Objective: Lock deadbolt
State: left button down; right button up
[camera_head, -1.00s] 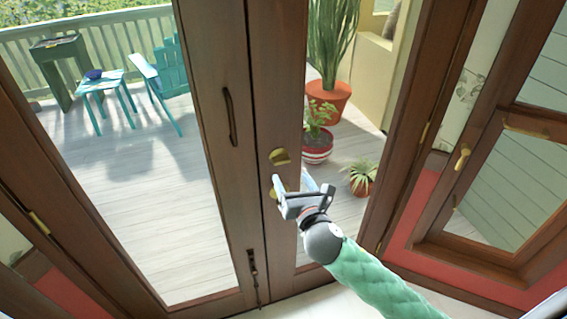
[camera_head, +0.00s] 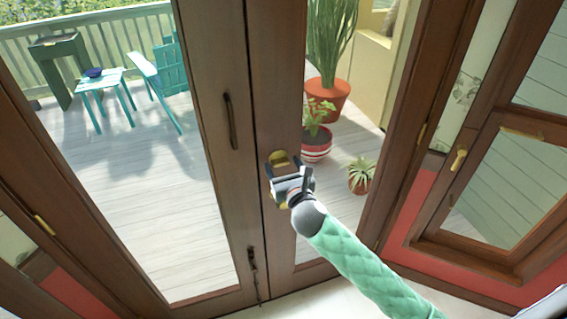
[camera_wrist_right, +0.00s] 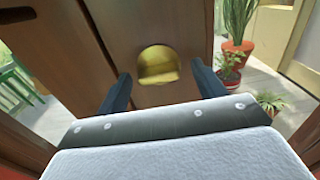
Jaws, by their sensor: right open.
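The brass deadbolt (camera_head: 279,157) is on the right door leaf, near the meeting edge of the two doors. In the right wrist view the brass deadbolt (camera_wrist_right: 157,65) shows as a rounded plate between and beyond my fingers. My right gripper (camera_head: 284,169) is open at the door, just below the upper brass piece; it also shows in the right wrist view (camera_wrist_right: 157,88), with one finger on each side of the brass. I cannot tell whether the fingers touch it. A second brass piece (camera_head: 284,206) lower down is mostly hidden behind my gripper. My left gripper is not in view.
The left door leaf has a dark pull handle (camera_head: 231,121) and a dark bolt (camera_head: 254,270) near its bottom. A window with a brass handle (camera_head: 458,159) stands at the right. Beyond the glass are potted plants (camera_head: 317,144) and a teal chair (camera_head: 165,82).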

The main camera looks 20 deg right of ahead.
jog(key=shift+w, duration=0.25)
jog(key=c, duration=1)
